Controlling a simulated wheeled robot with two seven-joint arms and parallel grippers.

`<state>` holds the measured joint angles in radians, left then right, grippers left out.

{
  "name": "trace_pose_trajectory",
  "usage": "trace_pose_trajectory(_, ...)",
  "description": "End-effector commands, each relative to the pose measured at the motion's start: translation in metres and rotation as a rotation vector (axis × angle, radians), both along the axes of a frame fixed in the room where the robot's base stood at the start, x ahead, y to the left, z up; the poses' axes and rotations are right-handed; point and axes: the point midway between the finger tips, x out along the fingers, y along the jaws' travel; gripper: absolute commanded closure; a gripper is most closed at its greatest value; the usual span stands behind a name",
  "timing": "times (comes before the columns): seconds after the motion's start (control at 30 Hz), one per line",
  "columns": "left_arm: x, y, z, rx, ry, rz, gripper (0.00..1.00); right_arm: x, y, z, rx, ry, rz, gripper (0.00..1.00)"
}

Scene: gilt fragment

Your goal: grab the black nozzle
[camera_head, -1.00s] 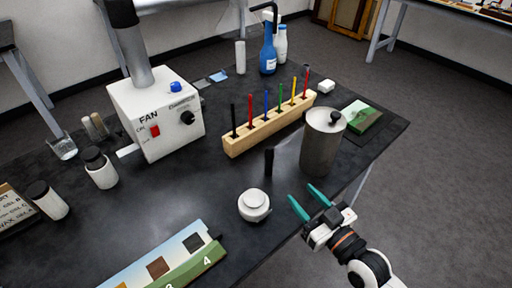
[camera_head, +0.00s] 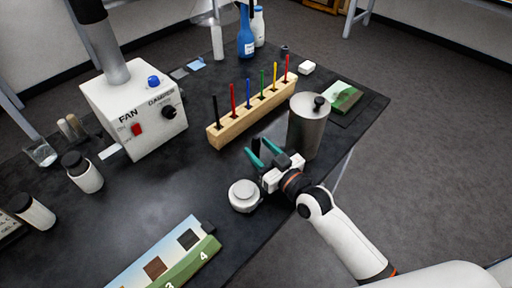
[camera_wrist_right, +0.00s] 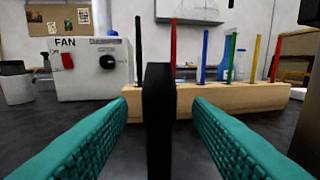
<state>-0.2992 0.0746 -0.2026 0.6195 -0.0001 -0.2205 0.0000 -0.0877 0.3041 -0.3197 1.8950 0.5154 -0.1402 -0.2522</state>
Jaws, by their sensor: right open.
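The black nozzle (camera_head: 255,146) stands upright on the dark table; in the right wrist view it is a tall black bar (camera_wrist_right: 159,120) in the centre. My right gripper (camera_head: 257,148) is open, with its teal fingers on either side of the nozzle. In the right wrist view there is a visible gap between the nozzle and each finger (camera_wrist_right: 160,108). The nozzle's lower part is hidden by a finger in the head view. My left gripper is not in view.
A metal canister (camera_head: 306,130) stands close to the right of my gripper, and a white round jar (camera_head: 243,196) close in front. A wooden rack (camera_head: 240,124) with coloured sticks lies behind the nozzle. A white fan box (camera_head: 135,120) stands further left.

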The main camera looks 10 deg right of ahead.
Motion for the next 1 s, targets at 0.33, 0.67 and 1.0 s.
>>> trace_pose_trajectory(0.33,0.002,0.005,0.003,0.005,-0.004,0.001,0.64,0.017,0.009,0.000,0.000,0.000,0.000,0.54)
trace_pose_trajectory(0.67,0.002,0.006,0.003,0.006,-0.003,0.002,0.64,0.017,0.008,0.000,0.000,0.000,0.000,0.97)
trace_pose_trajectory(1.0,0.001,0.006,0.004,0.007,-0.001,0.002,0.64,0.017,0.009,0.008,0.002,-0.002,0.000,1.00)
